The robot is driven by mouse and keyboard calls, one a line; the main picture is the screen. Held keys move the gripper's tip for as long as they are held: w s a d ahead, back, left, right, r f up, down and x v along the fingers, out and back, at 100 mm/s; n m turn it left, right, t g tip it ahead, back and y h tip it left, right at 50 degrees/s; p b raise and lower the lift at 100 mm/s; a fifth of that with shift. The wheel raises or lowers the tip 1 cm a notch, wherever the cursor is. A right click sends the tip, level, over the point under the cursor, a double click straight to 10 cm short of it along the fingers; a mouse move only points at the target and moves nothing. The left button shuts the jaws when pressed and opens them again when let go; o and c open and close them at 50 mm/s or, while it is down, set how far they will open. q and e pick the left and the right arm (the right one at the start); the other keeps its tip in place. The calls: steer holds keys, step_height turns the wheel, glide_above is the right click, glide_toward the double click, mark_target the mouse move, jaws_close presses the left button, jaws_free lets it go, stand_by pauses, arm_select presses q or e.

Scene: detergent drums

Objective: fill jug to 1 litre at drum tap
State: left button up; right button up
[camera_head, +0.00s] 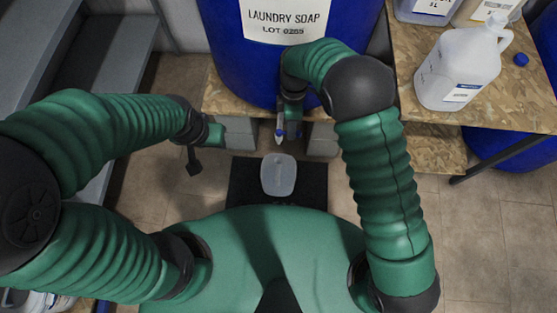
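A blue drum (228,62) labelled "LAUNDRY SOAP LOT 0285" stands on a wooden board stand. Its tap (281,134), pale with blue parts, shows below the drum's front. A pale grey jug (278,177), seen from above, stands on a dark mat on the floor, below the tap in the picture. I cannot tell its fill level. My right gripper (289,122) points down right at the tap; its fingers are small and partly hidden, so touch and opening are unclear. My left gripper (194,165) hangs to the left of the jug, away from it, its opening unclear.
A wooden table (424,118) at the right holds a white jug (460,66), more containers and a blue cap (521,59). Grey blocks (323,139) support the drum stand. Grey steps (110,45) stand at the left. Tiled floor beside the mat (314,184) is clear.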

steer(key=shift+o, duration=0.3)
steer(key=shift+w, duration=0.1)
steer(key=shift+w+p, duration=0.15)
steer(key=shift+p, duration=0.2)
steer(key=o, duration=0.4)
steer(key=shift+r, duration=0.1)
